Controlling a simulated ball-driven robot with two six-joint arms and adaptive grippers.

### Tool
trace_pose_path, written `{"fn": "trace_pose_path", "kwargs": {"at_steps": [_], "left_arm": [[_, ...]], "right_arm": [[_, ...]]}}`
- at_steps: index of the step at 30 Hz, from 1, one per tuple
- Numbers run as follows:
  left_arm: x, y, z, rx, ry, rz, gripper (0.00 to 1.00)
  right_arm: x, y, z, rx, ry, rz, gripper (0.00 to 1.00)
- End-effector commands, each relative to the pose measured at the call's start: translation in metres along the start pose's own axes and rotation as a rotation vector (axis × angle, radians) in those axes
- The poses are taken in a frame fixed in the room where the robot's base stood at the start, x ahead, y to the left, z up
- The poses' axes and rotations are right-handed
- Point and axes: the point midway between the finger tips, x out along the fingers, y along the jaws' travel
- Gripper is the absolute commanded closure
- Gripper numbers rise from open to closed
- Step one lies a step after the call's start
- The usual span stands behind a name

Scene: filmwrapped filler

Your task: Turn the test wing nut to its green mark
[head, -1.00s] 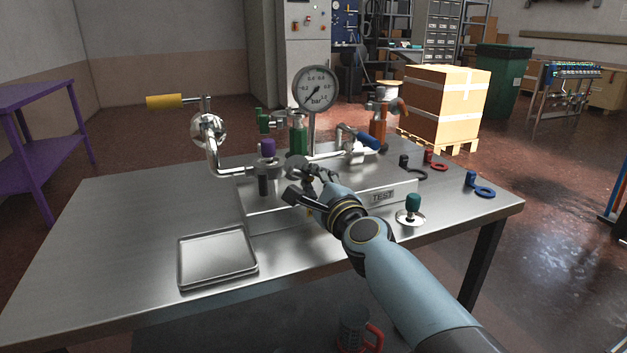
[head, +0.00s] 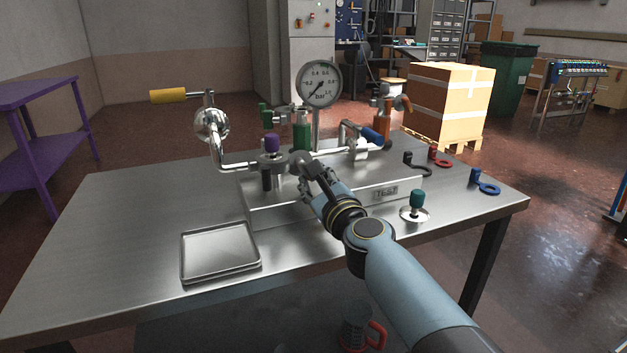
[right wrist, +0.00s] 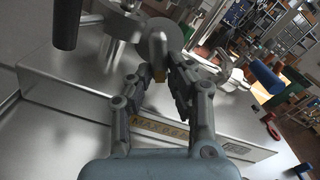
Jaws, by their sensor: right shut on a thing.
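The test block (head: 340,197), a metal manifold with a "TEST" label, sits on the steel table. On top of it, in front of the gauge, is the grey metal wing nut (right wrist: 158,47), whose upright wing shows between my right fingertips in the right wrist view. My right gripper (head: 306,166) comes in from the lower right and is shut on the wing nut. In the right wrist view its two fingers (right wrist: 158,74) stand on either side of the wing. I cannot make out the green mark. My left gripper is not in view.
A gauge (head: 319,83), purple-knobbed valve (head: 271,143), green valve (head: 302,132) and blue-handled lever (head: 371,136) crowd the block. A yellow-handled pipe (head: 169,96) rises at left. An empty tray (head: 220,252) lies in front. A teal-knobbed piece (head: 416,201) stands right. The table's left is clear.

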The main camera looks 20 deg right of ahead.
Motion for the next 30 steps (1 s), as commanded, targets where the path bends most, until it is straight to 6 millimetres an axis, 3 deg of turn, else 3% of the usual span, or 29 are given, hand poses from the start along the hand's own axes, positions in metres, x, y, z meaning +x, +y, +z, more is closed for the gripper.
{"fn": "trace_pose_path", "kwargs": {"at_steps": [10, 11, 16, 30], "left_arm": [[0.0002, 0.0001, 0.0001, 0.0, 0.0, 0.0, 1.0], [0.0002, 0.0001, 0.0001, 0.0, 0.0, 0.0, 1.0], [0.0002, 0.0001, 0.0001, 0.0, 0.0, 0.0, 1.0], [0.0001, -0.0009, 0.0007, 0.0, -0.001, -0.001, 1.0]], "right_arm": [[-0.0011, 0.0018, -0.0027, 0.002, 0.004, 0.003, 1.0], [-0.0011, 0.0018, -0.0027, 0.002, 0.004, 0.003, 0.82], [-0.0007, 0.0013, -0.0018, 0.002, 0.003, 0.002, 0.61], [-0.01, 0.0011, -0.0013, 0.0, 0.001, 0.001, 0.61]]}}
